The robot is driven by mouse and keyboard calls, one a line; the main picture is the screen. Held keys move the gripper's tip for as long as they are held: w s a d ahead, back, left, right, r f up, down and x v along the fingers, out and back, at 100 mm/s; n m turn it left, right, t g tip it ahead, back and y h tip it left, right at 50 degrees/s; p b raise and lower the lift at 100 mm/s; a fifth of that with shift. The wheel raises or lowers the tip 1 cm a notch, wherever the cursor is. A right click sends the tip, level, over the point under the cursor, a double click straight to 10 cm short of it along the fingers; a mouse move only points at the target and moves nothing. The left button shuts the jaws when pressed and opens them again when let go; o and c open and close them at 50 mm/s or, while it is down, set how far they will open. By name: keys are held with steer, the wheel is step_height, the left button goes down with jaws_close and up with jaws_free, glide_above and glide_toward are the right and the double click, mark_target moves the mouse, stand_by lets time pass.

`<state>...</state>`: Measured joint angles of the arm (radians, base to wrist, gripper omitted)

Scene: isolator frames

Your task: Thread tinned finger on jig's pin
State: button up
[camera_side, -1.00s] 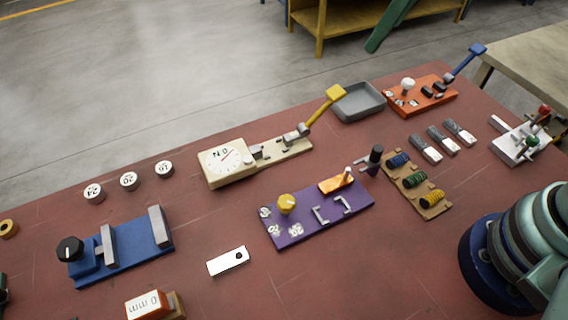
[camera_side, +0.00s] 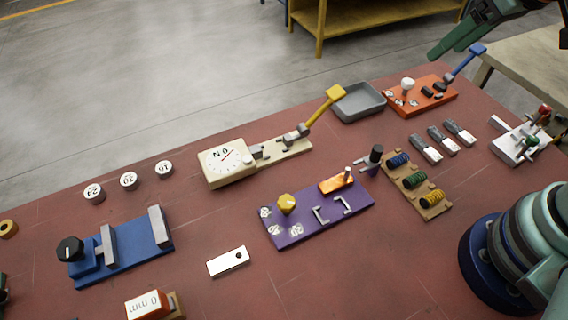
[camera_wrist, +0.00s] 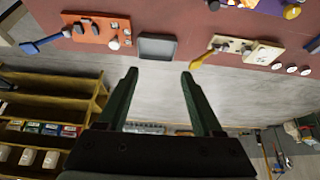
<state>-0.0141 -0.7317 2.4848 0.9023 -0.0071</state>
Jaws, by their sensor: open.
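A pale, shiny flat bar with a dark hole near one end, which looks like the tinned finger (camera_side: 228,261), lies flat on the red bench in the side view. The purple jig (camera_side: 305,236) lies behind and right of it. A copper-coloured piece (camera_side: 333,186) sits at the jig's back right, by a short upright pin (camera_side: 347,172). The jig's edge also shows at the top of the wrist view (camera_wrist: 262,6). My gripper (camera_wrist: 159,72) is open and empty, with two green fingers apart. In the side view it is high at the upper right, away from both.
A cream dial gauge with a yellow lever (camera_side: 226,164), a grey tray (camera_side: 358,101) and an orange fixture (camera_side: 420,97) line the back. A blue fixture (camera_side: 120,250) stands left. A spool rack (camera_side: 415,185) stands right of the jig. Bench around the bar is fairly clear.

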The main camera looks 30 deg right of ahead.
steer(key=w+a+n+g+y, duration=0.15)
steer(key=w+a+n, duration=0.3)
steer(key=a, duration=0.55)
steer(key=n+g+h, duration=0.2)
steer(key=n+g, duration=0.2)
steer(key=n, duration=0.9)
glide_above(230, 259)
step_height(230, 259, down, 13)
steer(key=shift+y, duration=0.25)
steer(key=f, duration=0.6)
steer(key=shift+w+a+f, duration=0.1)
steer(key=shift+w+f, duration=0.2)
steer(key=shift+s+f, duration=0.15)
steer(key=shift+f, duration=1.2)
steer(key=shift+s+f, duration=0.15)
steer(key=shift+f, duration=1.15)
jaws_close()
